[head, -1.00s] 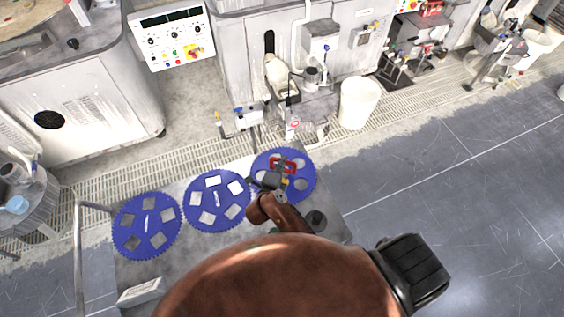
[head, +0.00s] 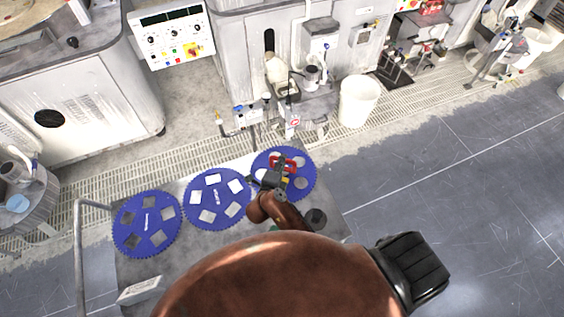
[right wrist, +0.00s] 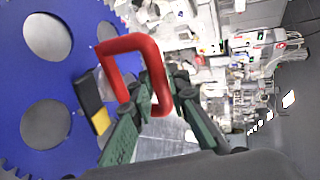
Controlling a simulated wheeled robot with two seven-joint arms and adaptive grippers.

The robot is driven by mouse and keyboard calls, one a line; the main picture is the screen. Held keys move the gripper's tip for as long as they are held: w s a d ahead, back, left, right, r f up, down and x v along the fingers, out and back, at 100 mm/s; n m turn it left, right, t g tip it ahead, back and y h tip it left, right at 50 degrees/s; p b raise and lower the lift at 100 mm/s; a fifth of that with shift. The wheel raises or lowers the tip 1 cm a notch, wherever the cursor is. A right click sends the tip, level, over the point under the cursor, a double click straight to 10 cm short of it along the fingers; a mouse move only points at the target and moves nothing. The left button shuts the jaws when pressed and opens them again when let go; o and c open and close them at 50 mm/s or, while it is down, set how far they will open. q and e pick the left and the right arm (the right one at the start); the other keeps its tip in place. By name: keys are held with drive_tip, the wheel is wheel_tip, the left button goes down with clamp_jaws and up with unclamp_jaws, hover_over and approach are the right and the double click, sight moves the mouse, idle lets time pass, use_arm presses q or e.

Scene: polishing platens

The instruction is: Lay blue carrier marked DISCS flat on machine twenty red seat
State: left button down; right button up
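Three blue toothed carriers lie on a grey table. The right carrier (head: 306,168) has round holes and a red loop handle (head: 283,163). The middle carrier (head: 203,183) and left carrier (head: 130,216) have square holes; their white markings are too small to read. My right gripper (head: 275,172) is at the right carrier's handle. In the right wrist view its dark green fingers (right wrist: 158,98) straddle one side of the red handle (right wrist: 122,44), over the blue carrier (right wrist: 75,80). Whether they grip it is unclear. My left gripper is out of view. No red seat can be made out.
The table (head: 185,262) has a metal rail (head: 77,260) at left and a small pale block (head: 139,291) in front. Beyond a floor grating stand grey machines (head: 70,100), a control panel (head: 173,38) and a white bin (head: 358,101). The floor at right (head: 450,200) is clear.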

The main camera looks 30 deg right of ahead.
drive_tip(key=o, duration=0.5)
drive_tip(key=shift+s+f, duration=0.15)
drive_tip(key=shift+f, duration=0.15)
drive_tip(key=v, duration=0.8)
drive_tip(key=shift+a+r, duration=0.15)
